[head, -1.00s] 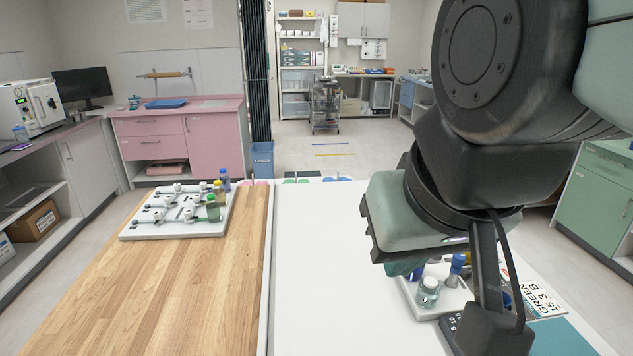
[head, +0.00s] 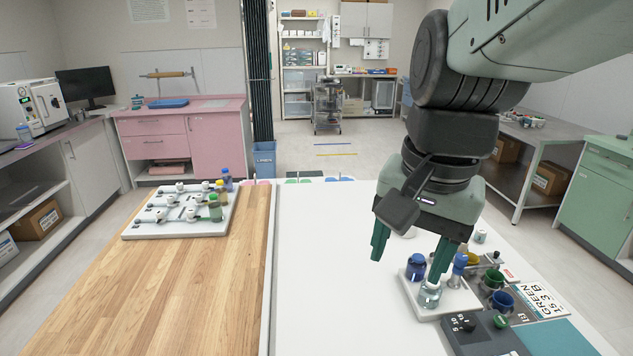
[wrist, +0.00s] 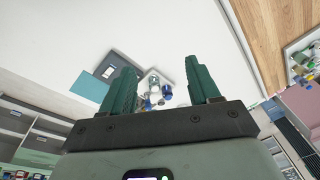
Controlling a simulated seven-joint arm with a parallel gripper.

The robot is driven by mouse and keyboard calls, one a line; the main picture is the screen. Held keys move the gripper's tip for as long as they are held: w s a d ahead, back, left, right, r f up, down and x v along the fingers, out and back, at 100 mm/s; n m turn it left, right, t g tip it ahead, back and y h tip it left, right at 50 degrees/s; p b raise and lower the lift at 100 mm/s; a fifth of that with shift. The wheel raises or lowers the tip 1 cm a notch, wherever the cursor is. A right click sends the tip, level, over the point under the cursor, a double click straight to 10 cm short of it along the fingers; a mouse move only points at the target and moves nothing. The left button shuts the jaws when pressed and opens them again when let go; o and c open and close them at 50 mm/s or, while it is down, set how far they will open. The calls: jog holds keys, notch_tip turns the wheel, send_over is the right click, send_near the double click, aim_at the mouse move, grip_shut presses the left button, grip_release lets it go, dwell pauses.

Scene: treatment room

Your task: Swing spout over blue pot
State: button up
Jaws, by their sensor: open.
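My gripper (head: 410,256) is open and empty, fingers pointing down, above the near part of the white table. The right finger overlaps a small white stand in the head view; I cannot tell whether it touches. In the wrist view the gripper (wrist: 161,78) shows two spread green fingers, with the small stand between and beyond them. A blue pot (head: 502,301) sits right of the stand, just in front of a dark green pot (head: 492,279). A spout cannot be clearly made out among these small parts.
The white stand (head: 425,312) holds a clear jar (head: 430,295), a blue-capped jar (head: 416,267) and a blue bottle (head: 458,266). The white tabletop (head: 325,270) left of my gripper is clear.

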jog(key=w+d+f+m+h, duration=0.1)
jog(key=w+d+f+h, duration=0.15)
jog(key=w+d, duration=0.8)
jog(key=m+t+h, duration=0.1)
jog(key=t, duration=0.1)
send_near(462, 256)
jog(key=x, duration=0.7)
jog(key=shift+f, duration=0.15)
jog(key=shift+w+d+f, duration=0.2)
jog(key=shift+f, duration=0.35)
grip_shut()
